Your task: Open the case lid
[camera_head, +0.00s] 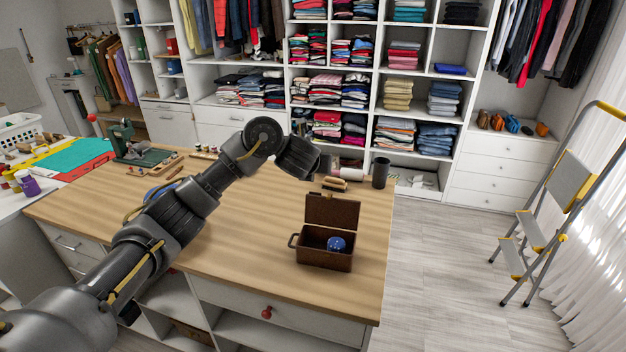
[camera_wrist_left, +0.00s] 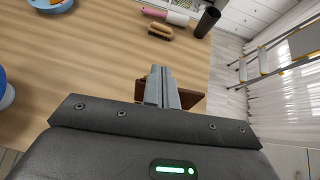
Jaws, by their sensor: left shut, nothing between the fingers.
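A small brown case (camera_head: 325,259) stands on the wooden worktop near its front right corner. Its lid (camera_head: 332,212) is raised and stands roughly upright at the back, with the inside exposed. A blue dotted ball (camera_head: 337,243) sits in the case. My left arm reaches over the worktop from the left; its fingers cannot be made out in the head view. In the left wrist view my left gripper (camera_wrist_left: 161,86) is shut and empty, in front of a brown part of the case (camera_wrist_left: 190,100). Whether it touches the case cannot be told. My right gripper is not in view.
A brush (camera_head: 335,184) and a dark cup (camera_head: 380,172) stand at the worktop's back right. A green machine (camera_head: 130,143) is at the back left. The worktop (camera_head: 235,245) is clear left of the case. A stepladder (camera_head: 545,215) stands on the right.

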